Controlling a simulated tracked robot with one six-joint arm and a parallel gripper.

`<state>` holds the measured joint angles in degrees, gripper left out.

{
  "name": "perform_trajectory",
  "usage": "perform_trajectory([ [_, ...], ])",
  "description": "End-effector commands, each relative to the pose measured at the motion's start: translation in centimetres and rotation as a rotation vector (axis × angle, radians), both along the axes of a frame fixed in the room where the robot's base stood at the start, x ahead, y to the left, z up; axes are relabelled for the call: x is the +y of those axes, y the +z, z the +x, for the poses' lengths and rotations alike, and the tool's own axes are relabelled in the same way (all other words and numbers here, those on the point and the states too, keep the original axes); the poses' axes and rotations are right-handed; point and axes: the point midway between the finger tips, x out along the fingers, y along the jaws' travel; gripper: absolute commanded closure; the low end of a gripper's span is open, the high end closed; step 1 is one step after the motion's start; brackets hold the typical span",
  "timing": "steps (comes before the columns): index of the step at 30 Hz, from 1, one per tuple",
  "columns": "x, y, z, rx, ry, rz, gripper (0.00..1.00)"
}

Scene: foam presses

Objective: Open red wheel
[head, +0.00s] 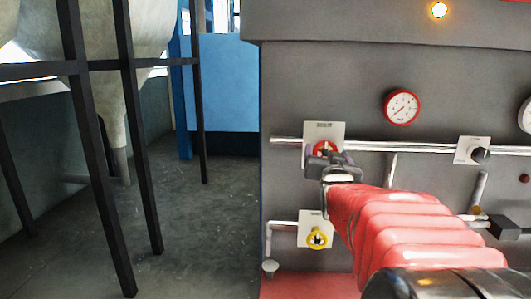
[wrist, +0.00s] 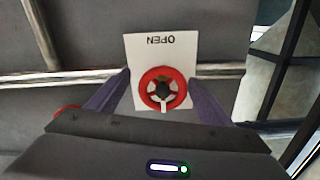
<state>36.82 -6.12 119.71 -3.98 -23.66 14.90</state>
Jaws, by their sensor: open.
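The red wheel (wrist: 163,89) sits on a white plate (wrist: 148,50) marked OPEN, which appears upside down in the wrist view. My gripper (wrist: 163,92) is open, with one finger on each side of the wheel; I cannot tell whether either touches it. In the head view, the red wheel (head: 325,149) is partly hidden behind my gripper (head: 322,163), which is in front of the plate (head: 322,130).
A yellow wheel (head: 317,238) is mounted below on another white plate. A horizontal pipe (head: 420,147) runs along the grey panel, with a red-rimmed gauge (head: 402,107) above it. A black knob (head: 481,155) is to the right. Black metal posts (head: 140,150) stand at left; open floor lies between.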

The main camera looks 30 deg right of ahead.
Motion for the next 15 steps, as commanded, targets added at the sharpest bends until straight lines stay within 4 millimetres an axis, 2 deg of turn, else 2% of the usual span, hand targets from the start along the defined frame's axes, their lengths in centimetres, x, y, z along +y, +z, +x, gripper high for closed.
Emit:
perform_trajectory([
  [5,0.38,0.00,0.29,0.000,0.008,0.000,0.28],
  [15,0.57,0.00,0.43,0.000,0.011,0.000,0.51],
])
